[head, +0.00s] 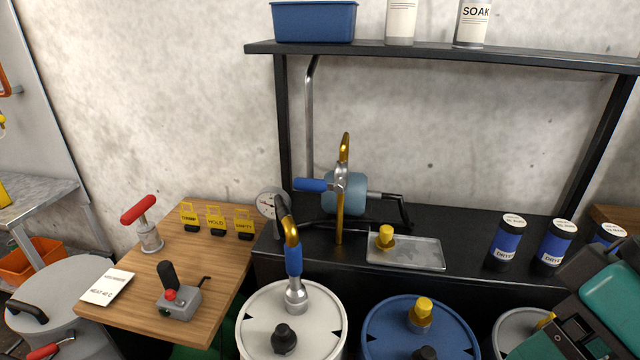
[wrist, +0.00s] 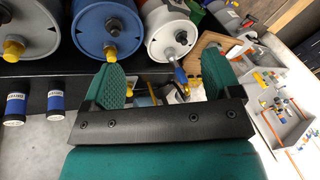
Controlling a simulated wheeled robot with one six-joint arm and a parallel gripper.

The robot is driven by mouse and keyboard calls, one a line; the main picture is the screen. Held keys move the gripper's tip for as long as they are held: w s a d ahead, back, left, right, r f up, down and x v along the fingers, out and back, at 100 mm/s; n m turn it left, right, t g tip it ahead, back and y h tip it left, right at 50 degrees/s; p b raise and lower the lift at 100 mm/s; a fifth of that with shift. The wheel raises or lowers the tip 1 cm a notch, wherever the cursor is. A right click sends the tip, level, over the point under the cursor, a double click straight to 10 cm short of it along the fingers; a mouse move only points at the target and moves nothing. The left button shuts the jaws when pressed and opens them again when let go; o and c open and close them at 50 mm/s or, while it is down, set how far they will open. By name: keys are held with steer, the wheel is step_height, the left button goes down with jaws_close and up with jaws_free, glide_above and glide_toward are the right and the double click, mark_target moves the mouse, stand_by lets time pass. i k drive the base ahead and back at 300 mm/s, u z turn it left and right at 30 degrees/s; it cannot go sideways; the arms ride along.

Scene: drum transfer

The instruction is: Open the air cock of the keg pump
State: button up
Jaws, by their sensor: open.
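On the wooden table in the head view stands a metal hand pump (head: 149,237) with a red T-handle. A small grey unit (head: 179,302) with a black lever, a red knob and a thin side lever stands in front of it. A metal fitting (head: 295,296) with a blue grip and a brass pipe rises from the white drum (head: 251,318). I cannot tell for sure which part is the air cock. My gripper (wrist: 165,85) is open in the wrist view, with nothing between its teal fingers. In the head view my arm is at the lower right, well away from the table.
The black bench behind carries a crank device (head: 345,192), a metal tray (head: 425,254) and blue canisters (head: 509,240). A shelf (head: 450,54) overhangs it. Yellow tags (head: 216,222) stand on the wooden table.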

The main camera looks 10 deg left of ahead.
mark_target(301, 184)
steer(key=k, duration=0.5)
steer(key=u, duration=0.85)
steer(key=i, duration=0.7)
steer(key=z, duration=0.2)
